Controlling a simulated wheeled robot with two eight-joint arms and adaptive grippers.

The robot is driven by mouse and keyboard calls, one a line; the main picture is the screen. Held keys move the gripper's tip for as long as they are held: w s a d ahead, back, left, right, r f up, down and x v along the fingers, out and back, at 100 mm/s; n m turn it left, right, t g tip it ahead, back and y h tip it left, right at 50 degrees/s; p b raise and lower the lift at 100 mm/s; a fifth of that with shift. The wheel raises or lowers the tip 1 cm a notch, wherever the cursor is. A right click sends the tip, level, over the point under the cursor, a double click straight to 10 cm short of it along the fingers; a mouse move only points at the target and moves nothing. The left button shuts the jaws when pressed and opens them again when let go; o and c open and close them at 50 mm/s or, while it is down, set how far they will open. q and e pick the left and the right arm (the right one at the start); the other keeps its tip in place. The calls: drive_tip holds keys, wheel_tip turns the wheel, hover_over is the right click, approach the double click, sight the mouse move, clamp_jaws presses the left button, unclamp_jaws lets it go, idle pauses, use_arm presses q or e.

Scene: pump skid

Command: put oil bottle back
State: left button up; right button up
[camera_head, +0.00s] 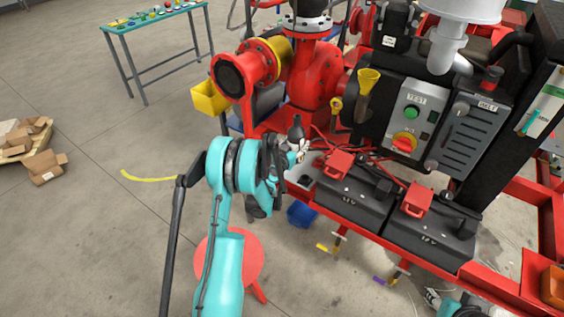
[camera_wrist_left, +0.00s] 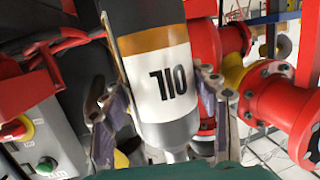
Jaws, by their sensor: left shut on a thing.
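The oil bottle (camera_head: 296,130) is dark at its top and stands roughly upright in my left gripper (camera_head: 297,151), in front of the red pump. In the left wrist view the bottle (camera_wrist_left: 158,72) shows a white OIL label and an orange-brown band. The fingers of my left gripper (camera_wrist_left: 160,110) are on both sides of it, shut on it. The bottle's lower part is hidden by my gripper in the head view. My right gripper (camera_head: 433,297) shows only in part at the bottom right edge; its opening is unclear.
Two black batteries (camera_head: 352,199) with red terminal covers sit on the red skid frame, right of my left gripper. A control box (camera_head: 409,119), a yellow funnel (camera_head: 368,80) and a yellow bin (camera_head: 209,98) are nearby. A red stool (camera_head: 250,262) stands under my left arm.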

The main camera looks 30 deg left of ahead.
use_arm(q)
drive_tip(key=a+f+b, duration=0.1)
drive_tip(key=a+f, duration=0.1)
drive_tip(key=a+f+b, duration=0.1)
drive_tip(key=a+f, duration=0.1)
drive_tip(key=f, duration=0.1)
drive_tip(key=s+a+f+b, duration=0.1)
drive_tip(key=a+f+b, duration=0.1)
drive_tip(key=f, duration=0.1)
drive_tip(key=shift+a, duration=0.15)
drive_tip(key=shift+r, duration=0.15)
drive_tip(key=o, duration=1.3)
drive_tip(key=shift+o, duration=0.2)
